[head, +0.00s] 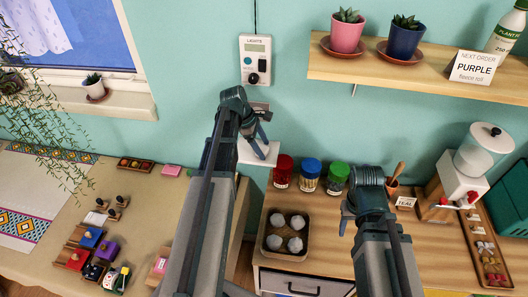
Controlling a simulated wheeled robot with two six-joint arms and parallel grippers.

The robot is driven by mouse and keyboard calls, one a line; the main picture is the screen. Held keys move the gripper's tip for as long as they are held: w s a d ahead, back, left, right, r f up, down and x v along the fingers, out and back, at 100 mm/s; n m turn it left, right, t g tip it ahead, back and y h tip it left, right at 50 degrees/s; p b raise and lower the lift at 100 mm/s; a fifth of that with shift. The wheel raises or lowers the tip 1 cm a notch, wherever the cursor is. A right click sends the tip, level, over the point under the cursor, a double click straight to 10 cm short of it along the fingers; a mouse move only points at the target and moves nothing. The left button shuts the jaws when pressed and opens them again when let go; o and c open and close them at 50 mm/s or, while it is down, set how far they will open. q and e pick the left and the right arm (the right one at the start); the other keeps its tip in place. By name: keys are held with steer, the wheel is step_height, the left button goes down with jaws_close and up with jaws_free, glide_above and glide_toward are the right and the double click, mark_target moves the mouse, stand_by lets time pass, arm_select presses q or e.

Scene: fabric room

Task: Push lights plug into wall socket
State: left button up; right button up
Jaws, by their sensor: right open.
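A white control box labelled LIGHTS (255,60) hangs on the teal wall, with a small display, a blue button and dark round parts on its front. A cord runs up the wall above it. My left gripper (263,135) is just below the box, in front of a small white ledge (258,153). A pale plate on the wall behind it is partly covered by my wrist. I cannot make out a plug in its fingers or whether they are closed. My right gripper (370,182) is over the wooden counter, open, its fingers mostly hidden by the wrist.
Red, blue and green lidded jars (311,170) and a tray of grey balls (287,234) stand on the counter (330,262). A shelf (430,72) with potted plants juts out at upper right. A table (150,222) with stamps is at left. A dispenser (470,165) stands at right.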

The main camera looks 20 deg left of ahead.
mark_target(268, 149)
arm_select(q)
steer(key=c, duration=0.8)
steer(key=shift+c, duration=0.2)
steer(key=shift+r, duration=0.1)
step_height(268, 149, up, 3)
steer(key=p, duration=0.2)
steer(key=shift+f+p, duration=0.2)
steer(key=shift+p, duration=0.2)
steer(key=shift+r+p, duration=0.45)
steer(key=s+d+r+p, duration=0.1)
steer(key=s+d, duration=0.3)
steer(key=s, duration=1.1)
steer(key=shift+s+r, duration=0.15)
steer(key=shift+s, duration=0.15)
